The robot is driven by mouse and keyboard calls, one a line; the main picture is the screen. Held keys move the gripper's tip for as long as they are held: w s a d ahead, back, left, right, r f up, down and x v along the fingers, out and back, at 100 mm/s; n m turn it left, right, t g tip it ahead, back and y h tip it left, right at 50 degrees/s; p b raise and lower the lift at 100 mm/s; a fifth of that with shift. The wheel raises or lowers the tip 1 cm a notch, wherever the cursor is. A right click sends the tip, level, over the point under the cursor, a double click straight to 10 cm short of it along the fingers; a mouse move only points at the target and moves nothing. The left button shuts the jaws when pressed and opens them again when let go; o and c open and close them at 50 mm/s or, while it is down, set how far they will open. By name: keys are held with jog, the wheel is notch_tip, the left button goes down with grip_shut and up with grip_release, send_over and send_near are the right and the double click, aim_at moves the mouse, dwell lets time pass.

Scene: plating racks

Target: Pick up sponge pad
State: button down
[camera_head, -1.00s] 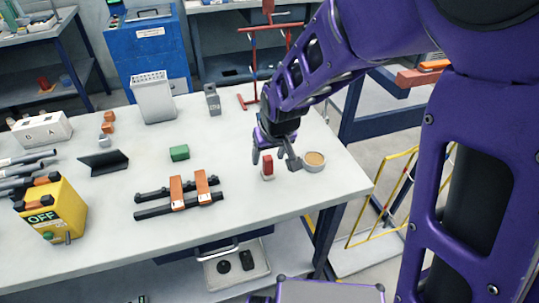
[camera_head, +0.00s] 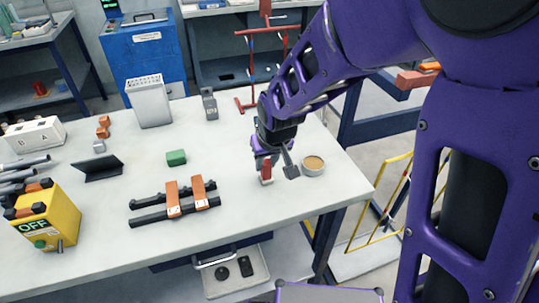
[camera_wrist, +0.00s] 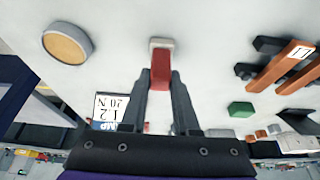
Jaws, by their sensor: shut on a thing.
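The sponge pad (camera_head: 266,172) appears to be the small red block with a pale base, upright on the white workbench (camera_head: 240,215) near its right front. My gripper (camera_head: 267,163) is lowered over it, with its fingers closed on the red part. In the wrist view the two fingers (camera_wrist: 161,75) press on both sides of the red block (camera_wrist: 160,66), and its pale base shows beyond the tips. The pad looks to be resting on the bench still. My gripper hides part of it in the head view.
A round dish with a tan top (camera_head: 313,165) stands close right of the pad. Black rails with orange clamps (camera_head: 173,200) and a green block (camera_head: 176,157) lie to the left. A yellow OFF box (camera_head: 45,217) stands at far left.

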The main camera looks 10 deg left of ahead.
aim_at(267, 162)
notch_tip(267, 162, up, 10)
jog(key=shift+r+p, duration=0.1)
jog(key=shift+p, duration=0.6)
jog(key=shift+d, duration=0.1)
dwell(1.3)
